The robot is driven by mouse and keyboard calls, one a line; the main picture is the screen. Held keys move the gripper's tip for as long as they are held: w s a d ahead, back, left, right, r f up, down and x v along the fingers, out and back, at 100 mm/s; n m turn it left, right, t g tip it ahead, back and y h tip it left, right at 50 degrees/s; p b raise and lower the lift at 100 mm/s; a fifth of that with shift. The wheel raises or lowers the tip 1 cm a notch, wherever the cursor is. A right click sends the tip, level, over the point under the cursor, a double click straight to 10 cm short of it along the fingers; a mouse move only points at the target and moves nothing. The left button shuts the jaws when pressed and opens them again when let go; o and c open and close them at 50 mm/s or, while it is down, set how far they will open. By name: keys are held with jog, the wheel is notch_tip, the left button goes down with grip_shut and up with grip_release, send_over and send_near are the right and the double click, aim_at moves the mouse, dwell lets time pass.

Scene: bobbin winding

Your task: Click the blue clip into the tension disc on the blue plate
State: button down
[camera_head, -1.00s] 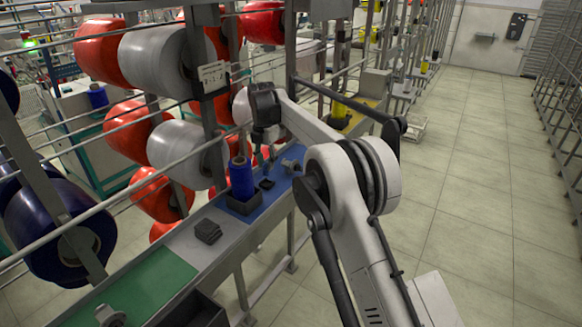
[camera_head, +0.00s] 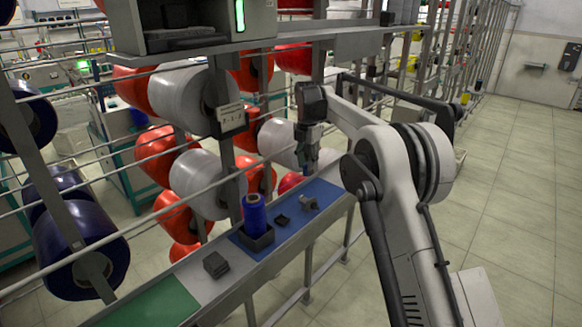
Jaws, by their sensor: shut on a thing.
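The blue plate (camera_head: 322,188) lies on the long work rail in the middle of the view. A small grey metal fitting (camera_head: 309,203), which looks like the tension disc, stands on it toward its right end. My gripper (camera_head: 308,168) hangs fingers down above and behind this fitting, with a gap between them in the picture. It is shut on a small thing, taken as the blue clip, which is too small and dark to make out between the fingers.
On the blue plate, a blue bobbin (camera_head: 254,214) stands upright in a dark holder (camera_head: 257,240), and a small black block (camera_head: 283,220) lies beside it. A dark stack (camera_head: 216,264) sits on bare rail before a green plate (camera_head: 152,305). Bars and large spools stand behind.

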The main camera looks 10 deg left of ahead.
aim_at(306, 175)
jog(key=shift+s+f+b, duration=0.1)
jog(key=shift+f+b, duration=1.2)
jog(key=shift+f, duration=2)
jog(key=shift+f, duration=0.1)
jog(key=shift+f+b, duration=0.45)
jog(key=shift+f, duration=0.2)
jog(key=shift+f+b, duration=0.8)
jog(key=shift+f, duration=0.45)
jog(key=c, duration=1.5)
grip_release()
